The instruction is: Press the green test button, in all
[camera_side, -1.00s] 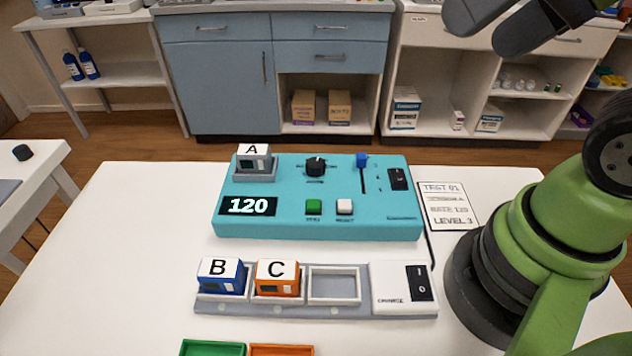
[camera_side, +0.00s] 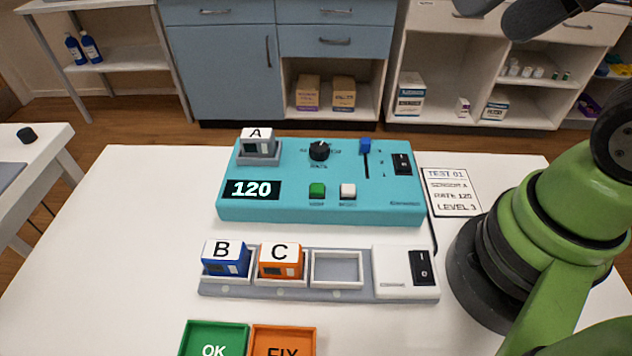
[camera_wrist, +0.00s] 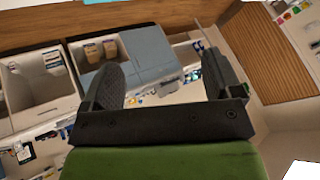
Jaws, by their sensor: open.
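The green test button (camera_side: 317,190) sits on the front part of the turquoise tester (camera_side: 290,212), left of a white button (camera_side: 348,191). The tester's display (camera_side: 251,190) reads 120. Sensor block A (camera_side: 257,142) sits in the holder at the tester's back left. My gripper (camera_wrist: 165,90) shows in the wrist view with its two fingers wide apart and nothing between them. In the side view only part of my gripper shows at the top right edge, high above the table and away from the button.
Blocks B (camera_side: 226,259) and C (camera_side: 280,261) sit in the grey charging rack (camera_side: 350,294); its third slot is empty. A green OK tray (camera_side: 187,340) and an orange FIX tray (camera_side: 312,340) lie in front. A test card (camera_side: 452,192) lies right of the tester.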

